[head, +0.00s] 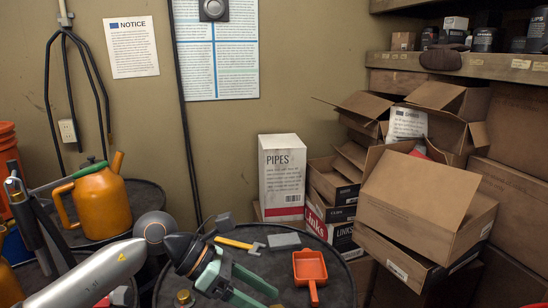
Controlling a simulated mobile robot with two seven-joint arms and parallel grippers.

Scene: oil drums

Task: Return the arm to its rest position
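My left arm comes in from the lower left, and its gripper (262,296) is over the near drum top (335,285). Its two green fingers point to the lower right with a gap between them, and I see nothing held there. The fingers' height above the drum is hard to tell. My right gripper is not in view.
The near drum carries an orange scoop (310,268), a yellow-handled tool (238,244) and a grey block (284,241). An orange oil can (100,203) stands on another drum (148,200). Cardboard boxes (420,200) pile up at right, below a shelf (490,66).

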